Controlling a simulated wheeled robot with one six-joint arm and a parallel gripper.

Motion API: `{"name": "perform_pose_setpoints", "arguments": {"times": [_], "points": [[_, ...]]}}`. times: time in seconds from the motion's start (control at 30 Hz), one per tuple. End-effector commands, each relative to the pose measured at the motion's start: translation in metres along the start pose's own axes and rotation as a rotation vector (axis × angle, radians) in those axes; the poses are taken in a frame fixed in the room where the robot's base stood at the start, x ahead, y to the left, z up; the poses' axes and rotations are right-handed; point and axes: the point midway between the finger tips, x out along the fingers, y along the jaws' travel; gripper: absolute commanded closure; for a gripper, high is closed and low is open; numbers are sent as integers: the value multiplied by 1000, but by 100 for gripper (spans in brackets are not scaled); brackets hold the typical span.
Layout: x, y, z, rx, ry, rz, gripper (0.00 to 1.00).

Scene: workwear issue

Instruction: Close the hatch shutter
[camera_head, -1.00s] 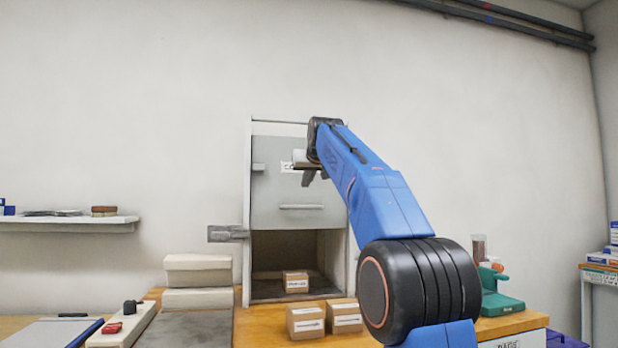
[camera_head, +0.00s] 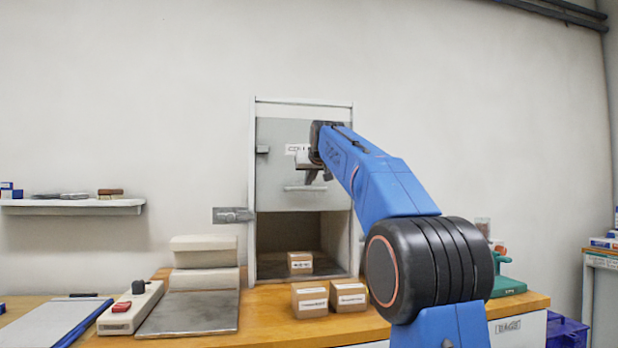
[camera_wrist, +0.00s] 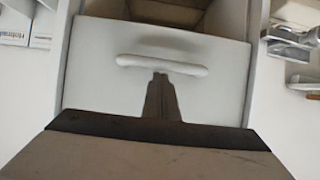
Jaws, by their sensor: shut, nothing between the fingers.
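The grey hatch shutter (camera_head: 280,165) is raised partway in its white frame (camera_head: 252,200). The opening below it shows a dark interior with a small carton (camera_head: 300,263) inside. A pale bar handle (camera_head: 305,188) runs across the shutter's lower part. It also shows in the wrist view (camera_wrist: 162,65), where the opening is at the top of the picture. My gripper (camera_head: 313,178) is shut and empty, in front of the shutter near the handle. In the wrist view my fingertips (camera_wrist: 161,78) appear just beside the handle; I cannot tell whether they touch it.
Two cartons (camera_head: 310,300) (camera_head: 348,296) stand on the wooden counter (camera_head: 265,325) before the opening. A latch plate (camera_head: 233,215) sticks out left of the frame. Stacked pale blocks (camera_head: 203,262) and a switch box (camera_head: 131,306) stand to the left. A green device (camera_head: 508,287) is at right.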

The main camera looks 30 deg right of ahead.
Motion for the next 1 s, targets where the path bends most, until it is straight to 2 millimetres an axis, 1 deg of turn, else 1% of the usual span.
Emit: {"name": "perform_pose_setpoints", "arguments": {"times": [0.37, 0.53, 0.67, 0.77, 0.87, 1.0], "points": [[1, 0, 2, 0, 0, 0, 100], [8, 0, 16, 0, -2, 0, 100], [17, 0, 37, 0, -4, 0, 100], [28, 0, 59, 0, -5, 0, 100], [40, 0, 85, 0, -5, 0, 100], [59, 0, 125, 0, -6, 0, 100]]}}
